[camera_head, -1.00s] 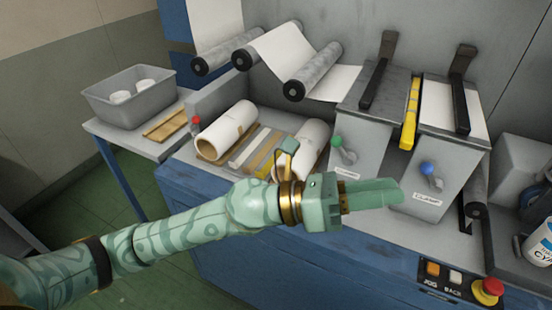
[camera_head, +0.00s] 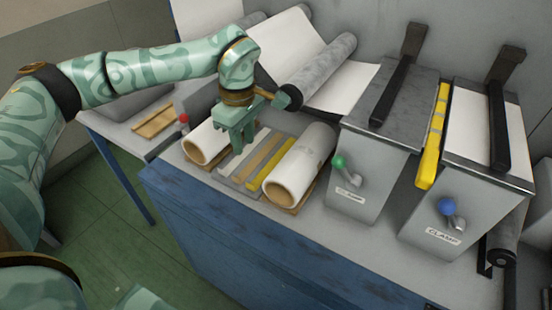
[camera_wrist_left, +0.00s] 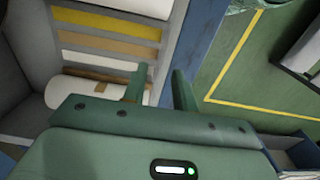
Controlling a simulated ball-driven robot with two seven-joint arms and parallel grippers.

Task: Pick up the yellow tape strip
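My left gripper (camera_head: 238,144) points down over the left end of the strips, near the left-hand roll, apart from the yellow strip. In the left wrist view its two fingers (camera_wrist_left: 160,71) are spread with nothing between them. My right gripper is in neither view.
White rolls (camera_head: 207,143) and (camera_head: 300,165) flank the strips. Two grey clamp boxes (camera_head: 352,195) and (camera_head: 440,235) stand to the right, with a yellow bar (camera_head: 432,135) between them. A small red knob (camera_head: 184,118) stands at the left. The bench's front edge is clear.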

